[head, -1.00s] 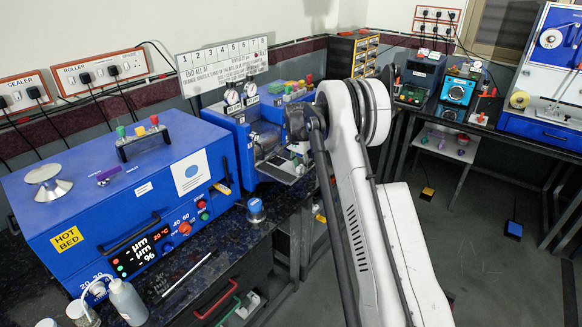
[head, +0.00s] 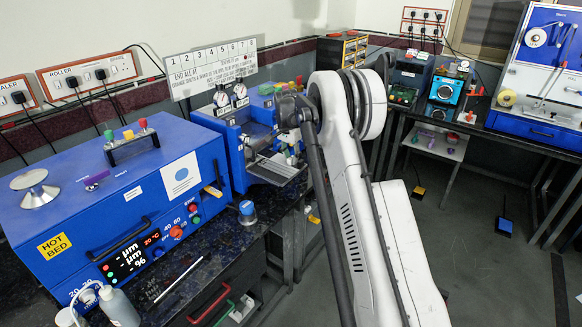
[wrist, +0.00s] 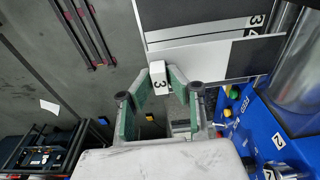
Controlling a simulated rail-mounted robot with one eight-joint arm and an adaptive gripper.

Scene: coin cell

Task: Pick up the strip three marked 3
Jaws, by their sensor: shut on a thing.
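In the wrist view my gripper (wrist: 162,90) has its green-padded fingers closed on both sides of a small white tab marked 3, the end of strip three (wrist: 158,73). A dark sheet with a white border (wrist: 215,62) extends right from beside the tab; I cannot tell for certain whether it is joined to it. Another dark sheet with a white edge and digits (wrist: 195,12) lies beyond it. In the head view my arm hides my gripper and the strip.
A blue hot bed machine (head: 90,190) stands on the dark bench at left, with a blue roller machine (head: 262,115) beside it. A numbered sign (head: 212,65) stands behind. Blue equipment (wrist: 265,125) is close on the right in the wrist view. Open floor (head: 480,270) lies at right.

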